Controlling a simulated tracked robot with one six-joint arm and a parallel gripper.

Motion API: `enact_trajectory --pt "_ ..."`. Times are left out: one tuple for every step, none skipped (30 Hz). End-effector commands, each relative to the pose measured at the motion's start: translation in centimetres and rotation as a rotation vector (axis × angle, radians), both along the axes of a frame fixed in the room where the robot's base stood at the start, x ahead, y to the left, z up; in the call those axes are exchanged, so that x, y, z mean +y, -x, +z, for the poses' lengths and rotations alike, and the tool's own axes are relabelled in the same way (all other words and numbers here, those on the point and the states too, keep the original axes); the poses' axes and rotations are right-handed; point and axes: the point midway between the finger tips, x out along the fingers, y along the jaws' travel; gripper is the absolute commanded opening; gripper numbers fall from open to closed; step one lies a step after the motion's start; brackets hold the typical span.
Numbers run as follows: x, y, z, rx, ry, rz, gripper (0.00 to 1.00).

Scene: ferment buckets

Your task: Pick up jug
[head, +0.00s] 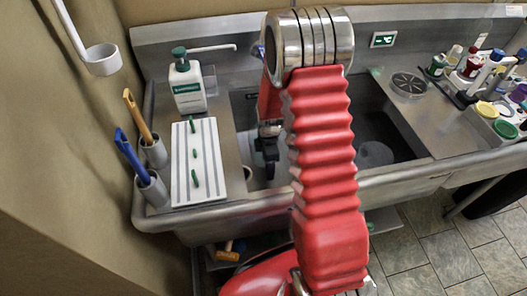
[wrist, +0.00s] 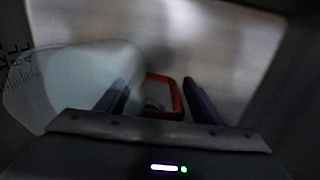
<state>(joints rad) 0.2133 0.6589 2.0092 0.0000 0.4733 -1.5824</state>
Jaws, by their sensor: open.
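The jug (wrist: 80,85) fills the left of the wrist view as a pale, translucent body with dark scale marks at its edge. A red loop (wrist: 178,98), seemingly its handle, shows between my fingers; whether it joins the jug is too dark and blurred to tell. My gripper (wrist: 155,82) is open, its two dark fingers apart on either side of the red loop. In the head view my gripper (head: 268,155) points down inside the left sink basin. My red arm hides part of that basin, and I cannot make out the jug there.
The steel sink's front rim (head: 400,180) and a divider behind my arm bound the basins. A pale round item (head: 375,155) lies in the right basin. A white ribbed board (head: 200,165), a pump bottle (head: 187,85) and holders with brushes (head: 152,190) crowd the left. Bottles (head: 470,65) stand right.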

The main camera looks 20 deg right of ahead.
Motion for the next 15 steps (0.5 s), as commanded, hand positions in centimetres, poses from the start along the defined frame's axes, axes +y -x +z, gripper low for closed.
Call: enact_trajectory --pt "0.00 0.00 0.01 0.000 0.000 0.000 0.61" --pt "0.00 0.00 0.01 0.000 0.000 0.000 0.61" --pt "0.00 0.00 0.02 0.000 0.000 0.000 0.61" --pt "0.00 0.00 0.02 0.000 0.000 0.000 0.61" --pt "0.00 0.00 0.02 0.000 0.000 0.000 0.61" --pt "0.00 0.00 0.02 0.000 0.000 0.000 0.61" --pt "0.00 0.00 0.03 0.000 0.000 0.000 0.61" --pt "0.00 0.01 0.02 0.000 0.000 0.000 0.61" --pt "0.00 0.00 0.03 0.000 0.000 0.000 0.61" --pt "0.00 0.01 0.03 0.000 0.000 0.000 0.59" --pt "0.00 0.00 0.03 0.000 0.000 0.000 0.57" --pt "0.01 0.00 0.03 0.000 0.000 0.000 0.54" --pt "0.01 0.01 0.03 0.000 0.000 0.000 0.52" --pt "0.01 0.00 0.03 0.000 0.000 0.000 0.50" --pt "0.01 0.01 0.03 0.000 0.000 0.000 0.47"
